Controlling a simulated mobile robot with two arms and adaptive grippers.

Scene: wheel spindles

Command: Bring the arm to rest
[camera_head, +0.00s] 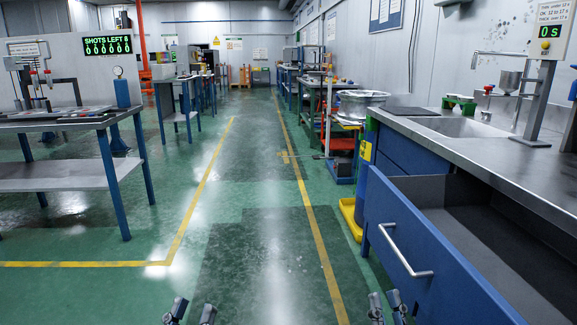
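My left gripper (192,312) shows at the bottom edge of the head view, left of centre. Its two fingertips stand apart with bare floor between them, so it is open and empty. My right gripper (387,306) is at the bottom edge right of centre. Its fingertips are also apart, with nothing between them. It is left of the pulled-out blue drawer (443,268) and its white handle (404,250). The arms behind both grippers are below the picture.
The drawer's visible interior is empty. Above it is a steel counter (470,150) with a sink (462,127) and a timer display (551,31) reading 0s. A workbench (55,176) stands at left. The green floor aisle (255,190) between is clear.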

